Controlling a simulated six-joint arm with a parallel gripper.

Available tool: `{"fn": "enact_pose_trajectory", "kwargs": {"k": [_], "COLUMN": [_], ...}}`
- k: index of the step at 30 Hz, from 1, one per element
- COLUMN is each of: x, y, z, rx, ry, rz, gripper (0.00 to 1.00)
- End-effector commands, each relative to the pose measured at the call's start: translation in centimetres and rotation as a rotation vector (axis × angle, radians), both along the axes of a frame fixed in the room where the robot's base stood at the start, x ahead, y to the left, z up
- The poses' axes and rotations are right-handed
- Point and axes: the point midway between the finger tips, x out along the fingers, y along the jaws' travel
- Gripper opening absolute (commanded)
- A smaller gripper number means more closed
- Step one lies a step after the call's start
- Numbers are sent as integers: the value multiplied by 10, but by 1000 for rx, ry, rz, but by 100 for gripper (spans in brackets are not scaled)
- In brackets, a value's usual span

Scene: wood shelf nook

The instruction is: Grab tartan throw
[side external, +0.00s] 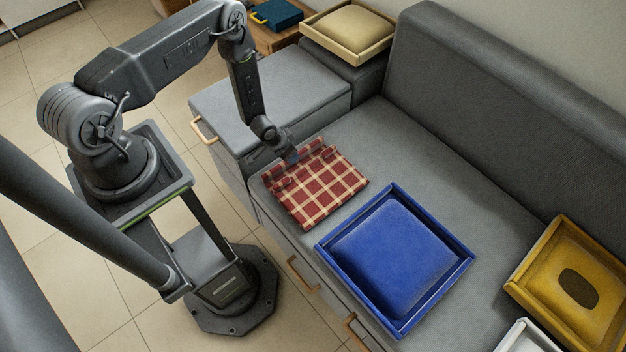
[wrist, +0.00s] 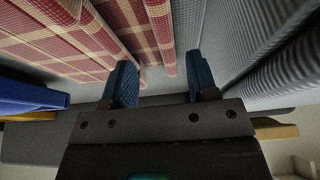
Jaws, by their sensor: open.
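The tartan throw (side external: 322,190), red with cream checks, lies folded on the grey sofa seat, with a raised rolled fold along its far left edge. In the wrist view the throw (wrist: 85,30) fills the upper left. My gripper (side external: 291,157) is low at that rolled edge. In the wrist view its two blue-padded fingers (wrist: 162,80) are apart, and a fold of the throw shows beyond the gap between them. Whether the pads touch the cloth I cannot tell. The arm partly hides the throw's back edge in the side view.
A blue tray with a blue cushion (side external: 396,255) sits just right of the throw. A yellow tray (side external: 540,270) and a white tray (side external: 525,338) are farther right. A cream cushion tray (side external: 348,30) is at the back. The seat (side external: 400,150) behind the throw is clear.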

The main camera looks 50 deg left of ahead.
Motion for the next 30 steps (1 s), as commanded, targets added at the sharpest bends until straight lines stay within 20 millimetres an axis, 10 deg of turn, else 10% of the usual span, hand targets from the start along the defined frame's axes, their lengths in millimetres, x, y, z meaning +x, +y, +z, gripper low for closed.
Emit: {"fn": "enact_pose_trajectory", "kwargs": {"k": [30], "x": [25], "y": [6], "z": [-58], "rx": [1], "ry": [1], "rz": [0], "gripper": [53]}}
